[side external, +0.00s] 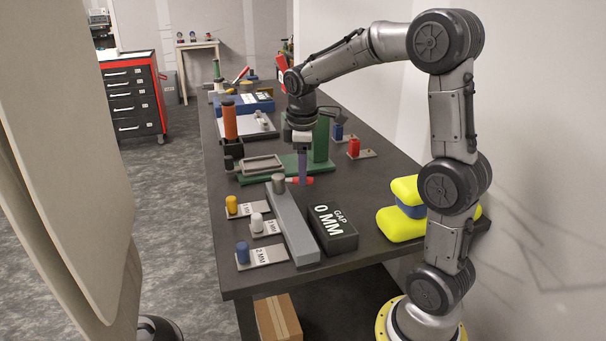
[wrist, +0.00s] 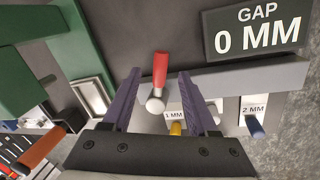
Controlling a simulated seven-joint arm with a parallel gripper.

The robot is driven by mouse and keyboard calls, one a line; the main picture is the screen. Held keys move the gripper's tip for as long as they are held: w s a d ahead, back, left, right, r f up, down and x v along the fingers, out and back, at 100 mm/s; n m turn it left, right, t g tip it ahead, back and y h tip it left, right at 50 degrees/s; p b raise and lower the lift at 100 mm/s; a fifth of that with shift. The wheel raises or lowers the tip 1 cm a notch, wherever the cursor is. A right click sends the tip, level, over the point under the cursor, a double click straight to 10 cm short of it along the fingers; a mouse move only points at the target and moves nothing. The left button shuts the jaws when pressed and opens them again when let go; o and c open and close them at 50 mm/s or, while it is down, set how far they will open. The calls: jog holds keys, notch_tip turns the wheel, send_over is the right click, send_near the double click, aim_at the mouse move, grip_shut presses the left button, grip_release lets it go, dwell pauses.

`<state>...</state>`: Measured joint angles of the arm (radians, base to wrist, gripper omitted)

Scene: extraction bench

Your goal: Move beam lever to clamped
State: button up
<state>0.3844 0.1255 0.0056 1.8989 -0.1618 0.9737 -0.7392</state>
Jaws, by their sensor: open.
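The beam lever appears to be the red handle (side external: 301,181), lying low at the near end of the green fixture (side external: 262,172).
The black block (side external: 333,229) beside the beam reads "GAP 0 MM". Several labelled plates with coloured knobs, including a blue one (side external: 242,253), stand left of the beam. A red knob (side external: 353,147) stands behind to the right. Yellow pads (side external: 401,224) lie near my base.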

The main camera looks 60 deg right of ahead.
jog(key=shift+w+d+f, duration=0.1)
jog(key=shift+d+f, duration=0.1)
jog(key=shift+f, duration=0.9)
grip_shut()
jog(key=shift+r, duration=0.1)
dwell(0.6)
